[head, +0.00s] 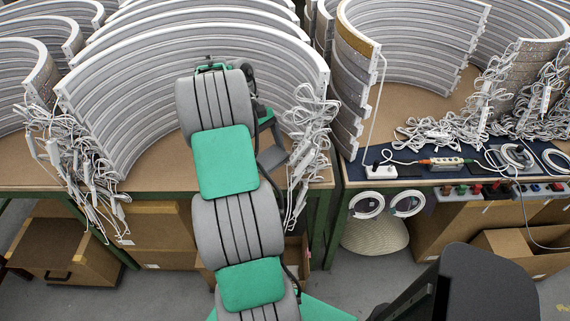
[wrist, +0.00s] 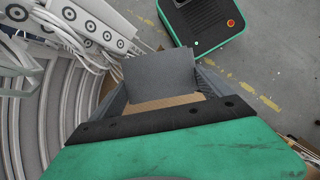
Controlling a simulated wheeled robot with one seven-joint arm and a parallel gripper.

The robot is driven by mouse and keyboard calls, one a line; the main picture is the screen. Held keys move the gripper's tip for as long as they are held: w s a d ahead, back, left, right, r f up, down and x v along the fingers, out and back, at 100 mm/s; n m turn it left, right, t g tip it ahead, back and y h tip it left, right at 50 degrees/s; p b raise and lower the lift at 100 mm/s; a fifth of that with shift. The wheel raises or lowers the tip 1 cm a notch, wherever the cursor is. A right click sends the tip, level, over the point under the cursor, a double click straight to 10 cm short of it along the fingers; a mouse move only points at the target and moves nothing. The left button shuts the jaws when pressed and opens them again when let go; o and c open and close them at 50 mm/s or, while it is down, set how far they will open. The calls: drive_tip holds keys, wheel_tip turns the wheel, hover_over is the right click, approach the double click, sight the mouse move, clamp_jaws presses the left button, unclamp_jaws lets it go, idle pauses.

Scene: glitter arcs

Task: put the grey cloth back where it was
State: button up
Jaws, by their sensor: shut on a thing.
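A flat grey piece, which I take to be the grey cloth (wrist: 158,72), sits between the fingers of my gripper (wrist: 160,88) in the wrist view. The gripper is shut on it. In the head view my arm covers most of the gripper; a dark grey part of it (head: 274,158) shows just right of the arm, over the front of the left table (head: 160,178). I cannot make out the cloth apart from the gripper there. No spot where the cloth lay before can be told from these frames.
Large white-grey arcs (head: 190,62) stand on the left table, with white cable bundles (head: 310,125) hanging close right of the gripper. The right table holds more arcs (head: 405,45), loose cables and a dark blue strip with a power strip (head: 440,163). Cardboard boxes (head: 160,228) stand underneath.

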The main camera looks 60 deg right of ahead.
hover_over(287, 171)
drive_tip(key=w, duration=0.1)
drive_tip(key=f, duration=0.7)
drive_tip(key=shift+w+d+f, duration=0.1)
drive_tip(key=shift+w+d, duration=0.05)
drive_tip(key=shift+d, duration=0.1)
drive_tip(key=shift+d+f+b, duration=0.1)
drive_tip(key=shift+f+b, duration=0.55)
drive_tip(key=shift+f, duration=0.9)
drive_tip(key=shift+f, duration=0.25)
drive_tip(key=o, duration=0.9)
drive_tip(key=shift+o, duration=0.8)
drive_tip(key=shift+f, duration=0.15)
